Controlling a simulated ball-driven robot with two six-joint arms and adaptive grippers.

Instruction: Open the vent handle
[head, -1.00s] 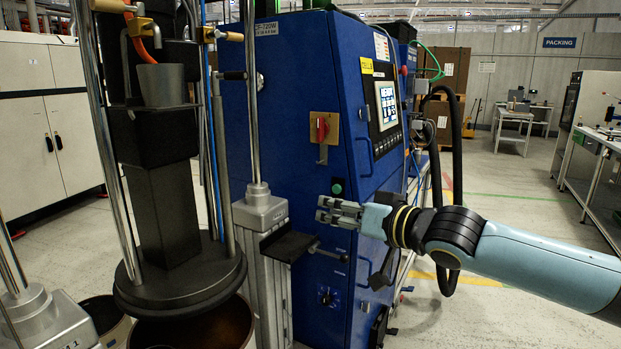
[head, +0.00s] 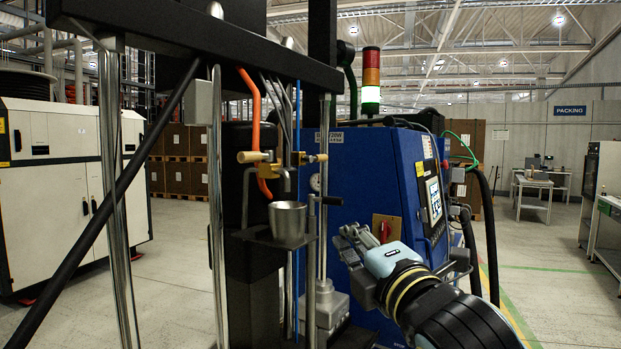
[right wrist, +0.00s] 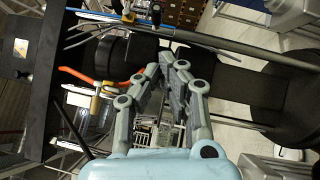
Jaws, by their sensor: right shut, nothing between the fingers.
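A brass valve fitting (head: 252,157) sits on the dark pump column, with a curved orange piece (head: 258,125) running above and below it. A second brass fitting (head: 312,158) is to its right. I cannot tell for sure which part is the vent handle. In the right wrist view the orange piece (right wrist: 88,76) and a brass fitting (right wrist: 96,103) lie left of the fingertips. My right gripper (head: 352,238) is shut and empty, right of and lower than the fittings, apart from them in the head view. It also shows in the right wrist view (right wrist: 172,62). My left gripper is not in view.
A metal cup (head: 287,222) stands on a small shelf beside the column. A dark crossbeam (head: 200,50) and chrome posts (head: 218,200) frame the pump. The blue cabinet (head: 365,170) with a red switch (head: 385,231) stands behind my gripper. Open floor lies to the right.

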